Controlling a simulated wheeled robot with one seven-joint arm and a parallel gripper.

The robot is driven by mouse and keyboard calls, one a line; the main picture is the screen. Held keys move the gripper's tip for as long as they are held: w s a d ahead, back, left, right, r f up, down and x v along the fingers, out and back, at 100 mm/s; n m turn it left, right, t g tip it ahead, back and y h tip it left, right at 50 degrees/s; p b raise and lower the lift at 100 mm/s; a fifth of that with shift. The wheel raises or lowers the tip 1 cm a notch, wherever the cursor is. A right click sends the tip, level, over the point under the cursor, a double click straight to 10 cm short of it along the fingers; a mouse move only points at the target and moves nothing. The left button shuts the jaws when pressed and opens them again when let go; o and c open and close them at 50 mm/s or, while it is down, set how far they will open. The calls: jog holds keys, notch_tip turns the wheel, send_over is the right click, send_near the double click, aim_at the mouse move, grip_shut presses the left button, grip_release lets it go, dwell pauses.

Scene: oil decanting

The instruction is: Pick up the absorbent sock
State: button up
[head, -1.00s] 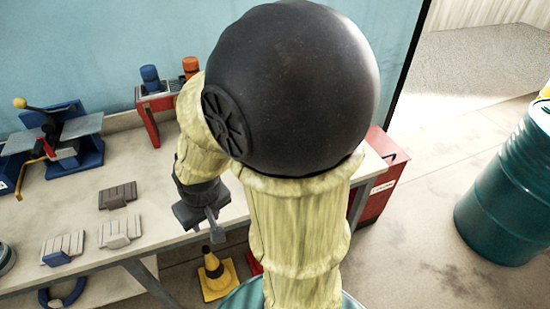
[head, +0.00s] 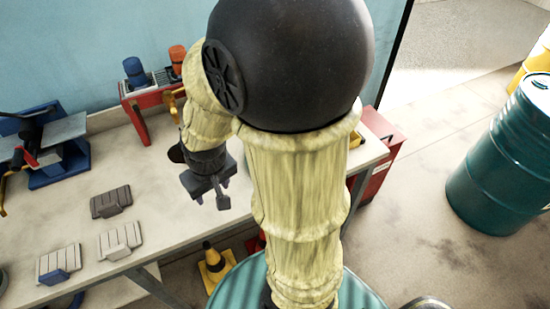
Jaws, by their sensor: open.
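My gripper (head: 212,196) is dark grey and hangs at the end of my yellow-sleeved arm. It is open with nothing between its fingers, and appears above the front edge of the workbench (head: 165,190). I cannot pick out an absorbent sock for certain in the head view. My arm and its large black joint hide the middle of the picture, including part of the bench and floor.
Several ribbed grey blocks (head: 110,201) lie on the bench, left of my gripper. A clamp-like blue tool (head: 70,160) and a red rack (head: 150,95) stand behind. A yellow-and-black cone (head: 214,270) is below; a teal drum (head: 500,165) stands right, with open floor before it.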

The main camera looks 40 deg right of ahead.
jog(key=w+d+g+p, duration=0.1)
jog(key=w+d+p, duration=0.2)
jog(key=d, duration=0.6)
jog(key=w+d+g+p, duration=0.1)
jog(key=w+d+p, duration=0.1)
jog(key=w+d, duration=0.5)
jog(key=d, duration=0.3)
jog(key=shift+d+f+p, duration=0.2)
jog(key=shift+f+p, duration=0.1)
jog(key=shift+p, duration=0.1)
jog(key=shift+w, duration=0.1)
notch_tip(320, 180, down, 12)
jog(key=p, duration=0.2)
jog(key=shift+w+f+p, duration=0.1)
jog(key=shift+p, duration=0.25)
jog(key=shift+f, duration=0.15)
jog(key=shift+d+f+p, duration=0.2)
jog(key=shift+f+p, duration=0.5)
jog(key=shift+w+d+f+p, duration=0.15)
jog(key=shift+f+p, duration=0.45)
jog(key=shift+f, duration=1.15)
